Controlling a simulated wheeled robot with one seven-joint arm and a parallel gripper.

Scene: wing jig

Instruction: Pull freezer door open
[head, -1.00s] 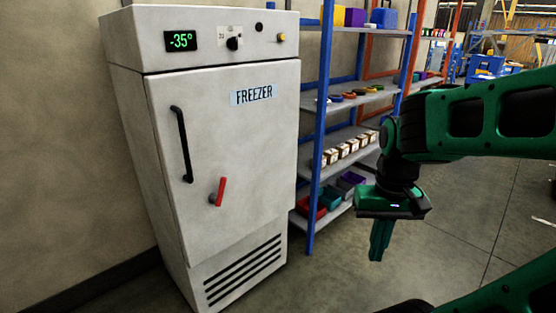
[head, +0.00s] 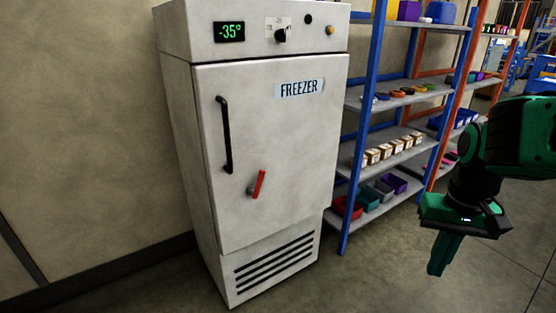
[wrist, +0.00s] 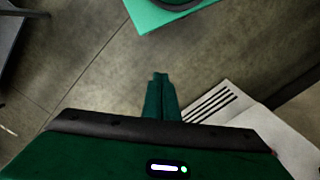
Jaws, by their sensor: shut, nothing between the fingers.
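The white freezer (head: 285,190) stands against the wall in the head view. Its door (head: 270,150) looks closed. A black vertical bar handle (head: 224,135) runs along the door's left side. A red lever (head: 259,184) sits lower on the door, tilted a little from upright. My gripper (head: 436,270) is at the right of the head view, pointing down, shut and empty, well apart from the freezer. In the wrist view its shut fingers (wrist: 160,80) show over the floor, with the freezer's vented lower part (wrist: 215,105) at the right.
A blue-framed shelf rack (head: 368,130) with boxes and bins stands right of the freezer. The wall (head: 90,130) is at the left. The floor (head: 385,280) in front of the rack is clear.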

